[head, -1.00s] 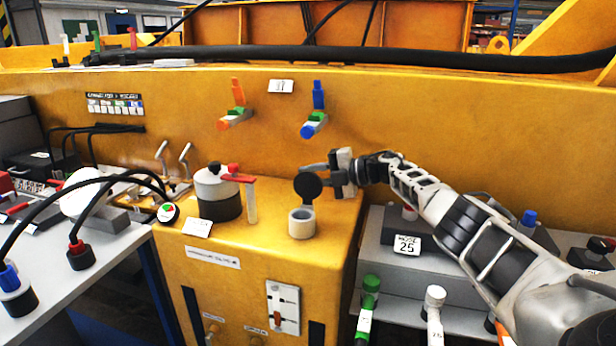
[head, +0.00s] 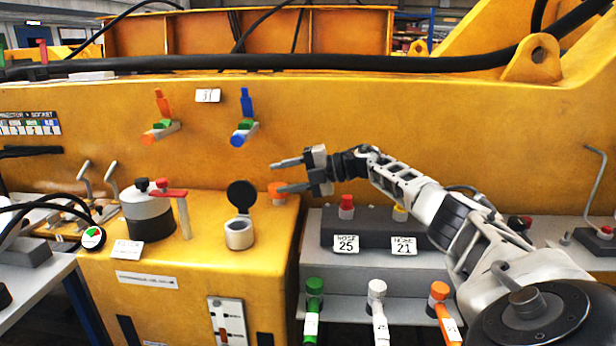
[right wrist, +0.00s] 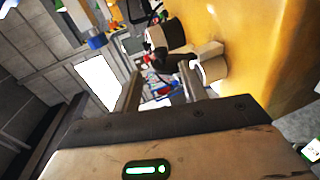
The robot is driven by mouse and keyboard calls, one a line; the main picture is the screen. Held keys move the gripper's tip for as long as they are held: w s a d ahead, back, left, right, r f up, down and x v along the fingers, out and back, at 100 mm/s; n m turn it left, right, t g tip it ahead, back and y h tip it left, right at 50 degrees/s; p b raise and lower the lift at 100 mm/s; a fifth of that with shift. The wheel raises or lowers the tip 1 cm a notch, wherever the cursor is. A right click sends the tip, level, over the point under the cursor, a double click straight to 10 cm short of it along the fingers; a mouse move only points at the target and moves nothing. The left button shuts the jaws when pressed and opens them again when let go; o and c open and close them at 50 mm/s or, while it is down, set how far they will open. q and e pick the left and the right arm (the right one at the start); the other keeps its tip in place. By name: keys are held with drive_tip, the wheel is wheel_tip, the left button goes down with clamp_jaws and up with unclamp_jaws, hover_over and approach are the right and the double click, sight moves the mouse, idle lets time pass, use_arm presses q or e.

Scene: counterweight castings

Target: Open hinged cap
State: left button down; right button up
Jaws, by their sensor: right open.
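The hinged cap (head: 241,195) is a black disc standing upright, swung up at the back of a short white cylindrical neck (head: 239,235) on the yellow housing. The neck's round mouth is uncovered. My right gripper (head: 276,178) is open and empty, to the right of the cap and slightly above it, apart from it in the head view. In the right wrist view its two fingers (right wrist: 160,88) are spread with nothing held between them. A pale cylinder (right wrist: 210,65), which looks like the neck, shows beyond the right finger. My left gripper is out of view.
A grey-and-black pot (head: 150,215) with a red lever (head: 170,194) stands left of the neck. An orange knob (head: 277,193) sits behind my lower finger. Blue and orange valves (head: 243,130) project from the yellow wall. A grey hose block (head: 375,230) lies right.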

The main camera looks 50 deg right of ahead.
drive_tip(key=b+v, duration=0.1)
drive_tip(key=v, duration=0.5)
idle(0.5)
